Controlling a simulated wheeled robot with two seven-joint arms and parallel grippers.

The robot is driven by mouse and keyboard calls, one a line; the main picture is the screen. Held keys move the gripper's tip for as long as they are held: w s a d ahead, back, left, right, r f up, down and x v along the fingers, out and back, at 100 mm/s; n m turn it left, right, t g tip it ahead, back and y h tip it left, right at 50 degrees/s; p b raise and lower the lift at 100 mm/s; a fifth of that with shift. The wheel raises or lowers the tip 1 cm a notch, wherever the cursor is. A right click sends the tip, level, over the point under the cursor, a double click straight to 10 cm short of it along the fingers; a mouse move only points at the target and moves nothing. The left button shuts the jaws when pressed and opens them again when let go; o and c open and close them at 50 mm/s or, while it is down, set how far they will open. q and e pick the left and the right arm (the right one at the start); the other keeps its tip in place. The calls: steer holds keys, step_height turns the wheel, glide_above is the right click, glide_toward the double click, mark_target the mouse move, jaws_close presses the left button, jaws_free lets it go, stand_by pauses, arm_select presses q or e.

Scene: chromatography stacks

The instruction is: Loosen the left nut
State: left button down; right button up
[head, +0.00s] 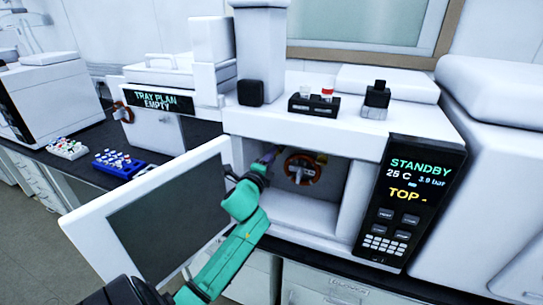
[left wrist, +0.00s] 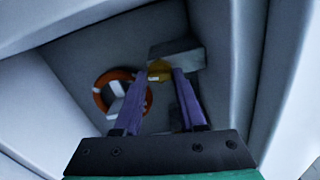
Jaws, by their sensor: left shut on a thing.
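My left gripper (head: 271,153) reaches into the open compartment of the white instrument, near its left inner wall. In the left wrist view its two purple fingers (left wrist: 164,72) close around a small yellow nut (left wrist: 158,67) below a grey block (left wrist: 178,50). The nut is partly covered by the fingers, and in the head view I cannot make it out at the gripper. An orange ring with a pale centre (head: 302,168) sits on the back wall; it also shows left of the fingers in the left wrist view (left wrist: 101,97). My right gripper is not in view.
The white compartment door with a dark panel (head: 165,225) stands open to the left of my arm. A display reading STANDBY (head: 414,180) is on the right. A blue vial tray (head: 118,164) lies left.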

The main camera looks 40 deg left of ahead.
arm_select(q)
steer(key=shift+n, duration=1)
steer(key=shift+c, duration=2.4)
jaws_free()
steer(key=b+v, duration=0.2)
steer(key=v, duration=1.2)
steer(key=shift+s+b, duration=0.25)
steer(key=shift+b, duration=0.15)
steer(key=shift+d, duration=0.15)
